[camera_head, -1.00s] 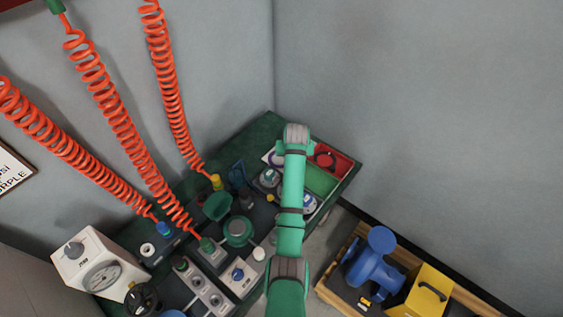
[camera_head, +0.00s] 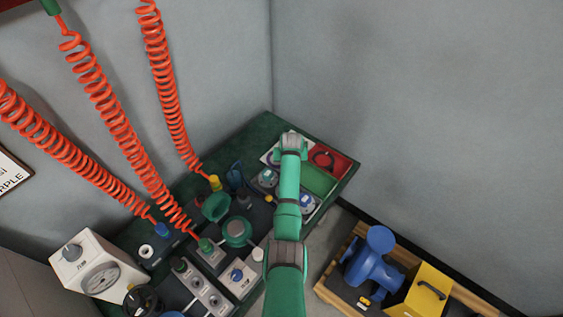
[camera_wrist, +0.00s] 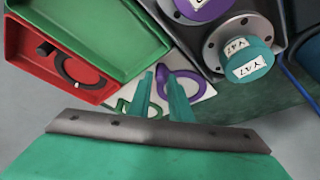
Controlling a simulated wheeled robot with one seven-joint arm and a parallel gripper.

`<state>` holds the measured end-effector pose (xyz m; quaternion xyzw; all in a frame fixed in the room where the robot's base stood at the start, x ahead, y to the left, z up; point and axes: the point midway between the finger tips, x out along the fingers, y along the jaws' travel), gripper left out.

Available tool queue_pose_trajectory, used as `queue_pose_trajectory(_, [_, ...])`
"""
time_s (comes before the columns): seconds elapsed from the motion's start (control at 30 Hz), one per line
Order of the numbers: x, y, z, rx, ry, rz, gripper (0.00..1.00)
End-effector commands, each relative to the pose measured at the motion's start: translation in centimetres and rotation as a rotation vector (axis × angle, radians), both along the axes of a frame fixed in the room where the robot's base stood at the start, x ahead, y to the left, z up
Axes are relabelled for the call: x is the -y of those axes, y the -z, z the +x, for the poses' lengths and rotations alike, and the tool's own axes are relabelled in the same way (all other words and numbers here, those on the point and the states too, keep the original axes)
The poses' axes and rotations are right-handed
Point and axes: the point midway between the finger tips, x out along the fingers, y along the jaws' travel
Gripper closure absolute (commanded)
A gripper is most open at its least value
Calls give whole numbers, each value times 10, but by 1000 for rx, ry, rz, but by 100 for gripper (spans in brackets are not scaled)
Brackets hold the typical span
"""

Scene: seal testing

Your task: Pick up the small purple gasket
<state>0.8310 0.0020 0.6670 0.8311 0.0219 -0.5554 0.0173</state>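My gripper (camera_wrist: 162,96) points down over a white mat (camera_wrist: 207,94) in the wrist view, its two teal fingers apart. Purple gasket material (camera_wrist: 163,84) shows between the fingers, and a purple arc (camera_wrist: 197,76) shows right of the right finger. The fingers cover part of it, so I cannot tell whether this is one ring or two, or whether the fingers touch it. A green gasket (camera_wrist: 124,107) lies by the left finger. In the head view, my wrist hides most of the mat; a bit of purple ring (camera_head: 272,157) shows beside it.
A red tray (camera_wrist: 30,70) with a dark ring and a green tray (camera_wrist: 105,35) lie left in the wrist view. Flanged fittings, one purple (camera_wrist: 195,8) and one teal (camera_wrist: 245,62), stand close on the right. A blue valve (camera_head: 372,262) stands on a lower pallet.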

Motion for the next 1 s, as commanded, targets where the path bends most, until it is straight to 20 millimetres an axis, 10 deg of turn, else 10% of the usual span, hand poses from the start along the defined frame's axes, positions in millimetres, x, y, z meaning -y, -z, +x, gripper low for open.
queue_pose_trajectory(1.0, [0, -2, 4, 3, 0, 0, 100])
